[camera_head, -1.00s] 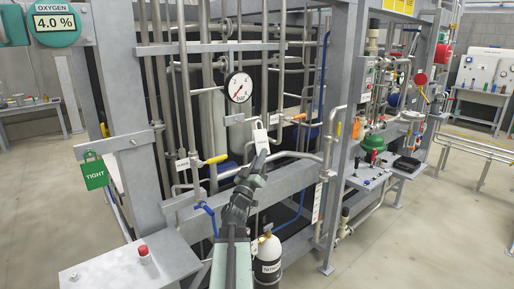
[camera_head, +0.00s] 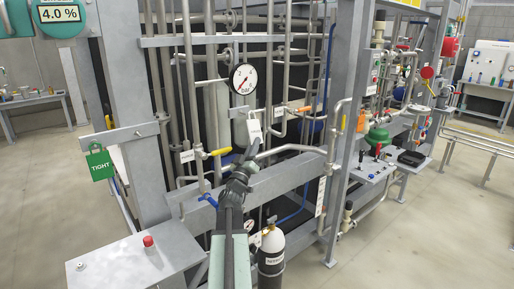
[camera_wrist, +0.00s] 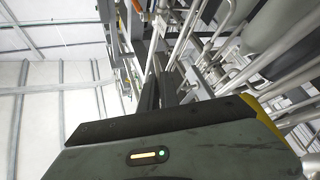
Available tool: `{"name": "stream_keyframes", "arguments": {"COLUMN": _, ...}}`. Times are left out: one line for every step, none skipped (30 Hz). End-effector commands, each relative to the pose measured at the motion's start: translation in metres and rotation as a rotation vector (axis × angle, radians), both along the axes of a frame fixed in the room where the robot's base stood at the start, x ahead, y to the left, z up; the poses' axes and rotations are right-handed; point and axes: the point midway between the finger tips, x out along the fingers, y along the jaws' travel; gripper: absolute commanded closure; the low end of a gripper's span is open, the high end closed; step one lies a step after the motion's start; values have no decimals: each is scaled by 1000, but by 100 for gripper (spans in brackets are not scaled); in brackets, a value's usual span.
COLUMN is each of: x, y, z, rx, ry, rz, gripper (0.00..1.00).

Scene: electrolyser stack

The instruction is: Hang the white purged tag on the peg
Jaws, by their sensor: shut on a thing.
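The white tag (camera_head: 254,130) is small and light, slightly tilted, and stands above the fingertips of my gripper (camera_head: 252,149), which is shut on it. The tag is in front of the pipes, just below the round pressure gauge (camera_head: 243,78). A green TIGHT tag (camera_head: 101,165) hangs at the left end of a grey bracket (camera_head: 128,134) on the frame post. My gripper is well to the right of that bracket. I cannot clearly make out an empty peg. In the wrist view my gripper's fingers (camera_wrist: 150,90) are dark and narrow, and the tag cannot be made out.
Yellow (camera_head: 219,152) and blue (camera_head: 208,200) valve handles sit close left of my arm. A grey box with a red button (camera_head: 148,241) stands at lower left. A white-topped cylinder (camera_head: 271,250) stands right of my arm. Open floor lies at right.

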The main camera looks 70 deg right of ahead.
Motion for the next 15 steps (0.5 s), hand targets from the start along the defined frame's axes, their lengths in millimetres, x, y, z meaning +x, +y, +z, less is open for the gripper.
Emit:
{"name": "stream_keyframes", "arguments": {"x": 4, "y": -3, "z": -1, "rx": 0, "ry": -1, "rz": 0, "gripper": 100}}
{"name": "stream_keyframes", "arguments": {"x": 5, "y": -4, "z": -1, "rx": 0, "ry": -1, "rz": 0, "gripper": 100}}
{"name": "stream_keyframes", "arguments": {"x": 8, "y": -6, "z": -1, "rx": 0, "ry": -1, "rz": 0, "gripper": 100}}
{"name": "stream_keyframes", "arguments": {"x": 9, "y": -7, "z": -1, "rx": 0, "ry": -1, "rz": 0, "gripper": 100}}
{"name": "stream_keyframes", "arguments": {"x": 11, "y": -8, "z": -1, "rx": 0, "ry": -1, "rz": 0, "gripper": 100}}
{"name": "stream_keyframes", "arguments": {"x": 13, "y": -9, "z": -2, "rx": -1, "ry": -1, "rz": 0, "gripper": 100}}
{"name": "stream_keyframes", "arguments": {"x": 15, "y": -11, "z": -2, "rx": -1, "ry": -1, "rz": 0, "gripper": 100}}
{"name": "stream_keyframes", "arguments": {"x": 17, "y": -12, "z": -2, "rx": 0, "ry": 0, "rz": -1, "gripper": 100}}
{"name": "stream_keyframes", "arguments": {"x": 19, "y": -13, "z": -2, "rx": 0, "ry": 0, "rz": -1, "gripper": 100}}
{"name": "stream_keyframes", "arguments": {"x": 21, "y": -14, "z": -2, "rx": 0, "ry": 0, "rz": -1, "gripper": 100}}
{"name": "stream_keyframes", "arguments": {"x": 23, "y": -15, "z": -3, "rx": 0, "ry": 0, "rz": 0, "gripper": 100}}
{"name": "stream_keyframes", "arguments": {"x": 26, "y": -17, "z": -3, "rx": -1, "ry": -1, "rz": 1, "gripper": 100}}
{"name": "stream_keyframes", "arguments": {"x": 27, "y": -18, "z": -3, "rx": -1, "ry": -1, "rz": 1, "gripper": 100}}
{"name": "stream_keyframes", "arguments": {"x": 29, "y": -19, "z": -3, "rx": -1, "ry": -1, "rz": 1, "gripper": 100}}
{"name": "stream_keyframes", "arguments": {"x": 32, "y": -20, "z": -3, "rx": -1, "ry": -1, "rz": 1, "gripper": 100}}
